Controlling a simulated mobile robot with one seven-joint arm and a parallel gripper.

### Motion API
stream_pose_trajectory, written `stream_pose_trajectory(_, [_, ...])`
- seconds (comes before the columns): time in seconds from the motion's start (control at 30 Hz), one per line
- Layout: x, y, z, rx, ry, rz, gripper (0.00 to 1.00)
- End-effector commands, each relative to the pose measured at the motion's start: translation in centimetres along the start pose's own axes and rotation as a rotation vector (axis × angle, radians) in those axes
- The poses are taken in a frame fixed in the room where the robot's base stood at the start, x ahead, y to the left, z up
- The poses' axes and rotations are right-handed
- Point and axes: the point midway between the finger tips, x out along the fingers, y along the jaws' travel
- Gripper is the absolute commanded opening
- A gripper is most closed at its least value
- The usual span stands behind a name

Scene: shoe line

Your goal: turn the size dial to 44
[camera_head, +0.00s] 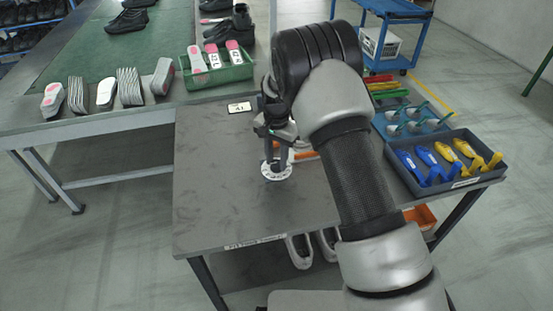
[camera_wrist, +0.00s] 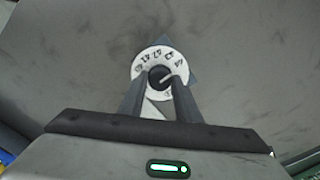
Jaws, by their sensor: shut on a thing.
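The size dial (camera_head: 276,171) is a white disc with dark numbers, lying on the grey table below my gripper. In the wrist view the dial (camera_wrist: 143,62) has a dark round knob (camera_wrist: 158,74) at its middle, with a light line pointing to the upper right. The numbers are too small to read surely. My gripper (camera_wrist: 160,81) has its two fingers closed in on the knob, one on each side. In the head view my gripper (camera_head: 277,158) points down at the dial, and the knob is hidden by it.
A green bin (camera_head: 222,76) of insoles stands at the back. A grey tray (camera_head: 448,184) with blue and yellow tools is at the right. The table's left and front parts are bare.

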Motion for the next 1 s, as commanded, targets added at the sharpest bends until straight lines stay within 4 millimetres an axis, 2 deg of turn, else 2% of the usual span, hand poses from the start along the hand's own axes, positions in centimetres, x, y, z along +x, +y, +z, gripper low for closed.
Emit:
stream_pose_trajectory(0.17, [0.0, 0.0, 0.0, 0.002, 0.0, -0.001, 0.08])
stream_pose_trajectory(0.2, [0.0, 0.0, 0.0, 0.002, 0.0, -0.001, 0.35])
stream_pose_trajectory(0.3, [0.0, 0.0, 0.0, 0.001, 0.0, -0.001, 0.49])
stream_pose_trajectory(0.67, [-0.5, 0.0, 0.0, 0.0, 0.0, -0.001, 0.49])
stream_pose_trajectory(0.87, [-3.9, -0.1, -0.1, 0.0, 0.002, -0.004, 0.49])
stream_pose_trajectory(1.0, [-7.4, -0.1, -0.1, 0.0, 0.002, -0.004, 0.49])
